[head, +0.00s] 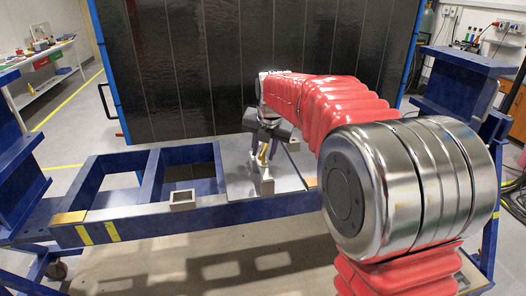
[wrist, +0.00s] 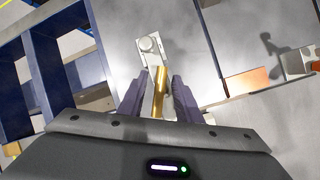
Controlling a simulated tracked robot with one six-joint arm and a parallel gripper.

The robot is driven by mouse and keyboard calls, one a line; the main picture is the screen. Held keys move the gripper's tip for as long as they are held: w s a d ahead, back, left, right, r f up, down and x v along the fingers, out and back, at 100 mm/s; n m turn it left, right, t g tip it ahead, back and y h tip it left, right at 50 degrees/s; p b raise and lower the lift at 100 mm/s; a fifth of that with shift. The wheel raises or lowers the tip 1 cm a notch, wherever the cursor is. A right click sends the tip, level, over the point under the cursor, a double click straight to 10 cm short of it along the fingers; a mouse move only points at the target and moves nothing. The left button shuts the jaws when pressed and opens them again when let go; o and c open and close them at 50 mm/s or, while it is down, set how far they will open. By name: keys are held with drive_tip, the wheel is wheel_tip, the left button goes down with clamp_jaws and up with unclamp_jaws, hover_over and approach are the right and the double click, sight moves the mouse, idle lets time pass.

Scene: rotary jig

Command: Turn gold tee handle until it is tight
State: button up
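The gold tee handle (wrist: 160,90) shows in the wrist view as a short gold bar between my gripper's two dark fingers. My gripper (wrist: 159,80) is open around it, with pale gaps visible beside the bar. A light metal block with a round knob (wrist: 149,44) lies just beyond the bar. In the head view the gold handle (head: 263,155) is a small upright glint under my gripper (head: 264,157), above a pale block (head: 267,186) at the jig's front edge. The fingers partly hide the handle, and contact is hard to tell.
The blue frame (head: 140,231) of the jig has open bays on the left and a grey plate (head: 237,179) near the gripper. A small square metal piece (head: 182,200) sits on the front rail. A dark panel (head: 220,60) stands behind. Blue posts flank both sides.

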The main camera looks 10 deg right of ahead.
drive_tip(key=shift+f, duration=0.1)
drive_tip(key=shift+c, duration=0.2)
clamp_jaws()
drive_tip(key=shift+a, duration=0.25)
drive_tip(key=shift+d, duration=0.15)
drive_tip(key=shift+m, duration=0.3)
